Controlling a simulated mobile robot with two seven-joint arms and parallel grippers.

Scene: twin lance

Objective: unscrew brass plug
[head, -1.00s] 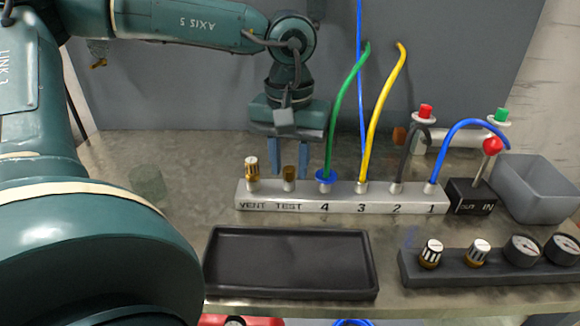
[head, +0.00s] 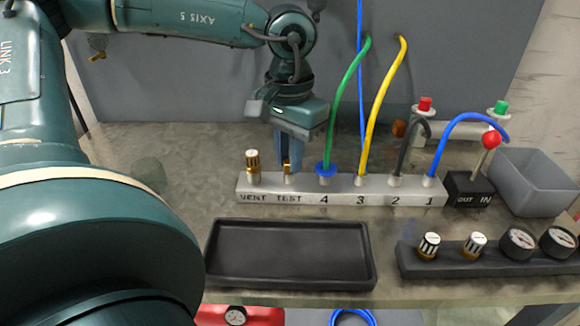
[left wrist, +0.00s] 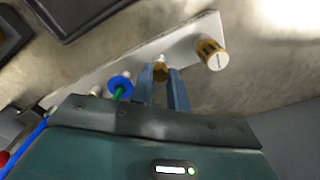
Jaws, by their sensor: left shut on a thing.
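The brass plug (head: 286,167) stands in the TEST port of the silver manifold (head: 340,190). It is partly covered by the fingers in the head view. My left gripper (head: 289,163) comes down from behind the manifold and is shut on the plug. In the left wrist view the plug (left wrist: 160,73) sits between the two blue fingertips (left wrist: 161,78). The brass-and-white VENT knob (left wrist: 212,54) is beside it and apart from the fingers. My right gripper is not in view.
An empty black tray (head: 290,255) lies in front of the manifold. Green (head: 345,90) and yellow (head: 382,100) hoses rise close to the right of my gripper. A black valve block with a red-ball lever (head: 490,140) and a grey bin (head: 535,180) stand at the right.

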